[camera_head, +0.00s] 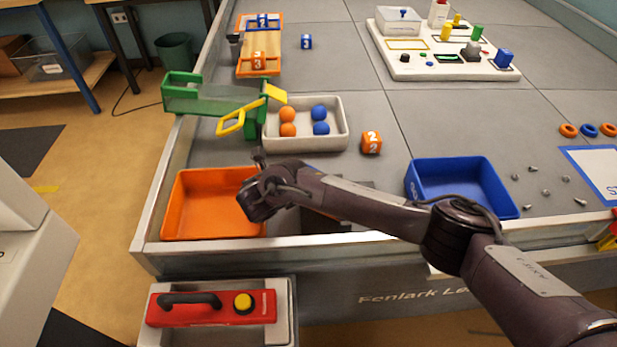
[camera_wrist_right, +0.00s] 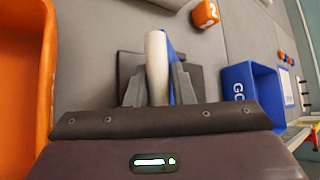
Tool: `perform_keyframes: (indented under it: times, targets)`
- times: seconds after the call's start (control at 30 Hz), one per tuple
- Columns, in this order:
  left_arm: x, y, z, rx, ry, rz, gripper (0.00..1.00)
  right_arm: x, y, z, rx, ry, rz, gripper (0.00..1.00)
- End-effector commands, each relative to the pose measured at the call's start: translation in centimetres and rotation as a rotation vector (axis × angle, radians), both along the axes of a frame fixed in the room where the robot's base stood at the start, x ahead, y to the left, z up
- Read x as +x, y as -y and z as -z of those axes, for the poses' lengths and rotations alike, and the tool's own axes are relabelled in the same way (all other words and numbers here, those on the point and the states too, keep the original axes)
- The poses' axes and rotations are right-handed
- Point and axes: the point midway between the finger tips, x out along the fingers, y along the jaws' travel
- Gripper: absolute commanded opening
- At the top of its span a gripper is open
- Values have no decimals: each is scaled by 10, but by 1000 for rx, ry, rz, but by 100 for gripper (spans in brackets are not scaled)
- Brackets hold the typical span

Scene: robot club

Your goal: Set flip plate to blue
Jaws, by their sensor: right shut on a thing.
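The flip plate (camera_wrist_right: 157,68) shows in the right wrist view as a thin upright plate seen nearly edge-on. Its edge is off-white and a strip of blue face shows on its right side. It stands over a dark base (camera_wrist_right: 130,65). My right gripper (camera_wrist_right: 159,88) has one finger on each side of the plate and is shut on it. My left gripper is in neither view.
An orange tray (camera_head: 172,210) lies left of the base and a blue tray (camera_head: 468,200) right of it. Behind stand a white tray (camera_head: 340,145) of balls, an orange cube (camera_head: 371,142) and a green-and-yellow device (camera_head: 205,99). A red panel (camera_head: 215,309) is in front.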

Motion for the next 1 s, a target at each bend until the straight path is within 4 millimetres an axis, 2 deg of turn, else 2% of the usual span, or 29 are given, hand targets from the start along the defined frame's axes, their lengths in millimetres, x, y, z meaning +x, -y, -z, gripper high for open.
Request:
perform_keyframes:
  times: [0.03,0.2,0.77,0.8,0.93,1.0]
  targets:
    - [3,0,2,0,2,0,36,-2,-4,7,12,-5,-3,0]
    - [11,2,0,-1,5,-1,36,-2,-8,14,13,-7,-3,0]
    - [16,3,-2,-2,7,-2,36,-4,-10,20,12,-12,-2,0]
    - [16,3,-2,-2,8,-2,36,-4,-10,20,12,-11,-1,26]
    - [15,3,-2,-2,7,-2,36,-3,-9,19,10,-11,-1,41]
    - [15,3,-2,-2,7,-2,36,-3,-9,19,10,-10,-1,41]
